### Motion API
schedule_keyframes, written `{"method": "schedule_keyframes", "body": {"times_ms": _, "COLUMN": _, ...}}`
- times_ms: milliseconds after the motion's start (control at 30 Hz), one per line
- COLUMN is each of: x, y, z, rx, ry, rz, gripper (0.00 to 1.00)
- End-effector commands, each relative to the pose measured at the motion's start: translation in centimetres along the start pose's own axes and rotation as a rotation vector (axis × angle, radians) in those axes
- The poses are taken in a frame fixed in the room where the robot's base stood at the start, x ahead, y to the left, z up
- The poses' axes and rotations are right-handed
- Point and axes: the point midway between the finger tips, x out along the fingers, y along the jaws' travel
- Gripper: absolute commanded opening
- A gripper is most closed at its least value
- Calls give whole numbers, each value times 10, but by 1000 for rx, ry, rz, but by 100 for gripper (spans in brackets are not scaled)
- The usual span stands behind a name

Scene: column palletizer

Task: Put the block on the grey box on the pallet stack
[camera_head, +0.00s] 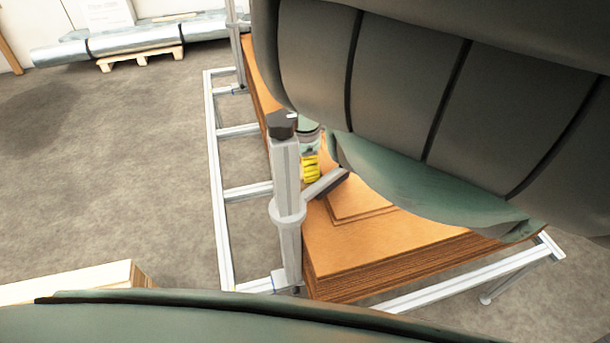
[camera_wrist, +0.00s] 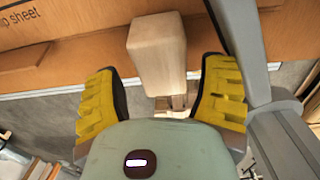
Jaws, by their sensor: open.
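A pale wooden block (camera_wrist: 157,50) shows in the wrist view, in front of the orange-brown pallet stack (camera_wrist: 85,65). I cannot tell whether it rests on the stack. The stack of brown sheets also shows in the head view (camera_head: 345,250), with a smaller sheet on top. My gripper (camera_wrist: 165,100) is open, its yellow fingers apart on either side of the block's lower end and not seen touching it. In the head view, only a bit of my gripper (camera_head: 311,168) shows behind a metal post; my arm hides the rest. I cannot make out a grey box.
A metal post (camera_head: 287,210) with a side arm stands at the stack's corner; a grey upright (camera_wrist: 236,45) is close to the right finger. A metal frame (camera_head: 221,200) surrounds the stack. A pale wooden item (camera_head: 75,283) is at lower left.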

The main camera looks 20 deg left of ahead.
Motion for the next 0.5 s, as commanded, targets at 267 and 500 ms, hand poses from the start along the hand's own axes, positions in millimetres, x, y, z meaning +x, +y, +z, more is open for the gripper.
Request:
{"method": "schedule_keyframes", "body": {"times_ms": 267, "x": 30, "y": 0, "z": -2, "rx": 1, "ry": 5, "rz": 3, "gripper": 71}}
{"method": "schedule_keyframes", "body": {"times_ms": 500, "x": 35, "y": -1, "z": 0, "rx": 1, "ry": 0, "rz": 1, "gripper": 71}}
